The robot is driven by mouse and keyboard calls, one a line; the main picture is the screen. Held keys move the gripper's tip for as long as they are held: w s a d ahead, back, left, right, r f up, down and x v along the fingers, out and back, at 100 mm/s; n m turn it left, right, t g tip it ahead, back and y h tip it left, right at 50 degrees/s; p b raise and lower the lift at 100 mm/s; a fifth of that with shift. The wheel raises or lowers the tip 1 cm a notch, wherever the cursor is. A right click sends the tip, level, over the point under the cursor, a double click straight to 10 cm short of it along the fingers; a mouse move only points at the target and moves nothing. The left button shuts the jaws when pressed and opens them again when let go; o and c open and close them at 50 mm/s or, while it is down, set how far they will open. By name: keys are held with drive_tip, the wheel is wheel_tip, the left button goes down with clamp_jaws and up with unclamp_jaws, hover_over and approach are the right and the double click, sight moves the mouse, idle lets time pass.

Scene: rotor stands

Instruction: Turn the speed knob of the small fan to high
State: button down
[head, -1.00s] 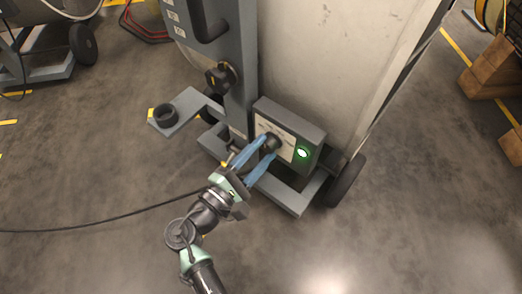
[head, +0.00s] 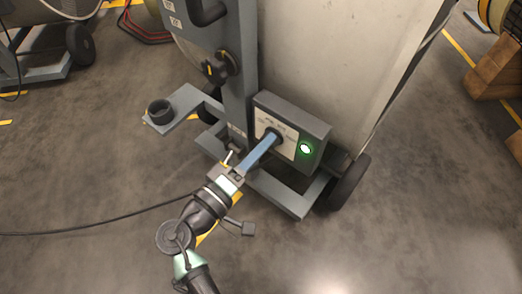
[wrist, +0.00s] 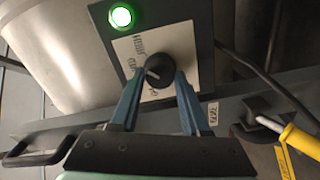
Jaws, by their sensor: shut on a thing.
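The speed knob (wrist: 158,70) is a round black knob on a pale label plate, on the dark control box (head: 318,132) low on the fan's frame. A pointer line shows on the knob in the wrist view; I cannot read which mark it meets. A green lamp (head: 305,148) glows beside it and also shows in the wrist view (wrist: 121,17). My gripper (head: 273,136) has its two blue fingers shut on the knob, one on each side in the wrist view (wrist: 156,80). In the head view the fingers partly hide the knob.
A larger black hand knob (head: 220,67) is on the upright left of the box. A grey bracket with a black cup (head: 160,111) sticks out left. A wheel (head: 345,186) is at right. A yellow-handled item (wrist: 298,140) shows in the wrist view. Open floor lies in front.

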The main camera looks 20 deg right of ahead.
drive_tip(key=shift+a+f+m+b, duration=0.1)
drive_tip(key=shift+m+b, duration=0.7)
drive_tip(key=shift+m, duration=0.7)
drive_tip(key=shift+c, duration=1.9)
unclamp_jaws()
drive_tip(key=p+v, duration=0.5)
drive_tip(key=v, duration=0.8)
drive_tip(key=shift+p, duration=0.35)
